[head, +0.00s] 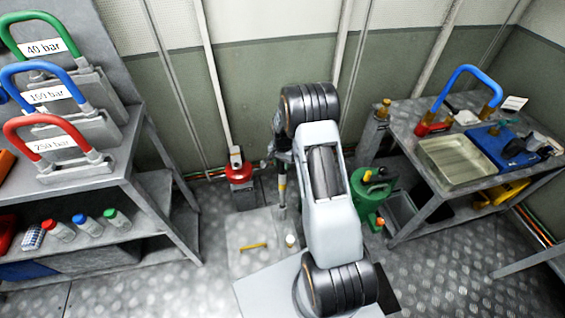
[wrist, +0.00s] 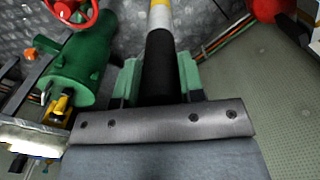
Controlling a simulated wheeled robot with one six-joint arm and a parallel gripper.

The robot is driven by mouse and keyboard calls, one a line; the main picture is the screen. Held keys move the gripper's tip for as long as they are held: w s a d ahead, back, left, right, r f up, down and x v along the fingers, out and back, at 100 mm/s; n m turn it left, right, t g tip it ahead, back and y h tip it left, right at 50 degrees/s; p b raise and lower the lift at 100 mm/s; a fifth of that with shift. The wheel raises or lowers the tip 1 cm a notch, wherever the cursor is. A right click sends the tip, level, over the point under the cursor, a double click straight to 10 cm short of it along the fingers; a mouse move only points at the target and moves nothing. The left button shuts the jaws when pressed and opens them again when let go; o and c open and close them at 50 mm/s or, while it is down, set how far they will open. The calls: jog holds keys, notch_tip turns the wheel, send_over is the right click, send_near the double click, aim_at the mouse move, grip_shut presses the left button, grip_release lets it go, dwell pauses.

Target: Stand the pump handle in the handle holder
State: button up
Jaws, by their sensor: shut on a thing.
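My gripper (wrist: 158,78) has its green jaws shut on the black grip of the pump handle (wrist: 159,45). The handle is a straight rod with white and yellow bands beyond the black grip. In the head view the handle (head: 282,188) hangs about upright below my gripper (head: 281,152), over the floor left of my arm. Its lower end is near the pale floor plate; I cannot tell whether it touches. I cannot tell for certain which thing is the handle holder.
A yellow bar (head: 253,245) and a small pale cylinder (head: 291,241) are on the floor plate (head: 240,225). A green tank (head: 371,192) stands right of my arm.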

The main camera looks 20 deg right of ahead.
aim_at(283, 180)
jog(key=shift+f+b, duration=4.75)
jog(key=shift+f, duration=1.35)
jog(key=o, duration=1.1)
jog(key=shift+r, duration=0.1)
notch_tip(283, 180, up, 14)
jog(key=shift+f+p, duration=0.15)
jog(key=shift+p, duration=0.85)
